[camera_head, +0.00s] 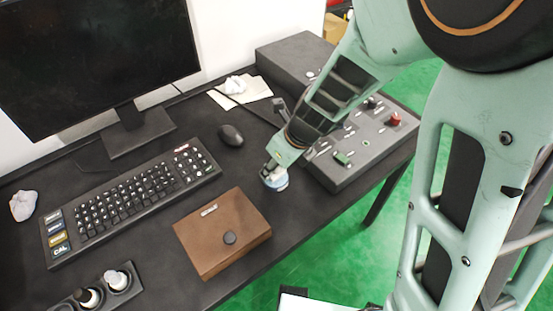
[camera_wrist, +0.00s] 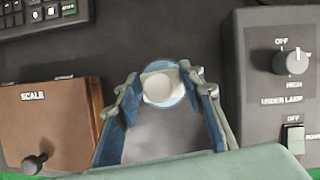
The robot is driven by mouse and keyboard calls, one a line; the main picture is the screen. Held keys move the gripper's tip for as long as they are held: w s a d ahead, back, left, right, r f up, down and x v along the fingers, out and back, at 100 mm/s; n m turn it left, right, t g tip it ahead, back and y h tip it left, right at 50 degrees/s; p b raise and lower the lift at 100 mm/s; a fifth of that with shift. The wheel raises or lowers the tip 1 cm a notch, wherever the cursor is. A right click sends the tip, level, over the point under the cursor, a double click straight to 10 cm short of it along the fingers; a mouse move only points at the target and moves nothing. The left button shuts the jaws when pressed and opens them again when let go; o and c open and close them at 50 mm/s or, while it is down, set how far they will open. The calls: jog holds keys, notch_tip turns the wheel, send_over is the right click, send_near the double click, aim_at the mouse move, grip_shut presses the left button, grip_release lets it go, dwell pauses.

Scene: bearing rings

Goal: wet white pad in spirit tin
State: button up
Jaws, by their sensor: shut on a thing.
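My gripper (camera_wrist: 161,92) is shut on a small white pad (camera_wrist: 158,86) in the wrist view. A round blue-rimmed tin (camera_wrist: 165,64) shows directly behind the pad in that view. In the head view my gripper (camera_head: 272,166) points down at the tin (camera_head: 277,184), which stands on the dark desk between the brown box and the control panel. The pad is at or over the tin's mouth; I cannot tell whether it touches the inside. The tin's contents are hidden by the pad and fingers.
The brown scale box (camera_head: 222,258) is left of the tin, and the grey control panel (camera_head: 345,175) is close on the right. Bottles in a holder (camera_head: 126,290) stand front left.

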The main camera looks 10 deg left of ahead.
jog(key=shift+f+b, duration=0.3)
jog(key=shift+f, duration=0.3)
dwell(1.4)
jog(key=shift+r, duration=0.1)
notch_tip(320, 180, up, 7)
jog(key=p, duration=0.8)
dwell(0.7)
